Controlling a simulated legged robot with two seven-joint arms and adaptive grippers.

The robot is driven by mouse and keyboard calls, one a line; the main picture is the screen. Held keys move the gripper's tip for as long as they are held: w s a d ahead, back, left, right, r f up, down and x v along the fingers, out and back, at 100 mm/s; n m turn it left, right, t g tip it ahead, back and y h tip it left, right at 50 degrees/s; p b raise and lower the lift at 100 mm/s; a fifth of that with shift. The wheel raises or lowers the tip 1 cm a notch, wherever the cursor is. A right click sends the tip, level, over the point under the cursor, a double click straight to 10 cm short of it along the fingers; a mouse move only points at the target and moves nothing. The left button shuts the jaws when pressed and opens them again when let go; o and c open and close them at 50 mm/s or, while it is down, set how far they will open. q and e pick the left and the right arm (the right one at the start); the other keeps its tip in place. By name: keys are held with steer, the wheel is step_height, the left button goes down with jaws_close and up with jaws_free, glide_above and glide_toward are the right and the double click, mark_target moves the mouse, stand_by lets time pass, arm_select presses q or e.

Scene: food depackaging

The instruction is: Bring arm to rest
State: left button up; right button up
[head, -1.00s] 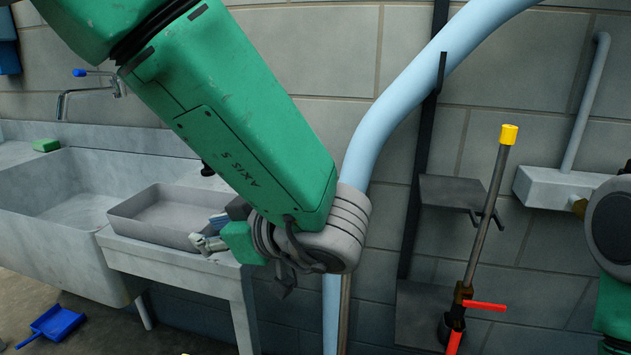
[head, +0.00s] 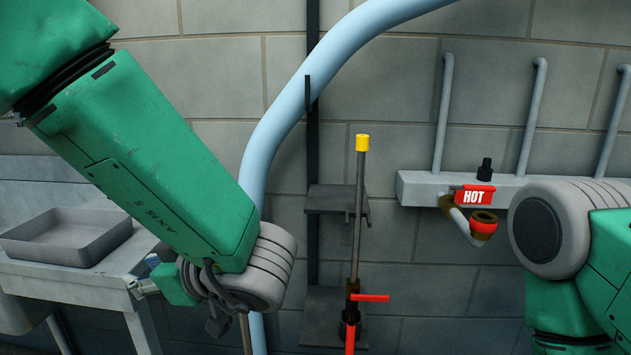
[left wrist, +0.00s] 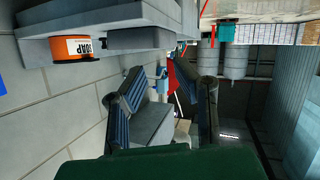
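My left arm comes in from the upper left in the head view, its forearm slanting down to the right. My left gripper (head: 146,286) is mostly hidden behind its wrist, by the edge of a grey table. In the left wrist view my left gripper (left wrist: 165,92) shows two dark fingers spread wide apart, with nothing held between them. My right arm shows at the right edge of the head view, bent at a grey joint. My right gripper is out of frame.
A grey tray (head: 65,238) sits on the grey table (head: 85,283) at left. An orange soap tub (left wrist: 77,48) shows in the left wrist view.

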arm_select(q)
steer(key=w+f+m+t+h, duration=0.35)
steer(key=f+m, duration=0.25)
steer(key=f, duration=0.6)
steer(key=s+a+f+m+g+h, duration=0.1)
steer(key=s+f+m+h, duration=0.2)
steer(key=f, duration=0.4)
steer(key=s+a+f+m+g+h, duration=0.1)
steer(key=s+a+f+m+h, duration=0.15)
steer(key=f, duration=0.55)
steer(key=s+f+m+g+h, duration=0.2)
steer(key=s+f, duration=0.3)
steer(key=s, duration=0.6)
steer(key=s+f+m+g+h, duration=0.1)
steer(key=s+f+g, duration=0.3)
steer(key=s, duration=0.8)
steer(key=shift+f+m+h, duration=0.4)
steer(key=shift+f+m, duration=0.3)
steer(key=shift+m, duration=0.05)
steer(key=shift+s+g, duration=0.15)
steer(key=shift+g, duration=0.1)
steer(key=shift+d, duration=0.1)
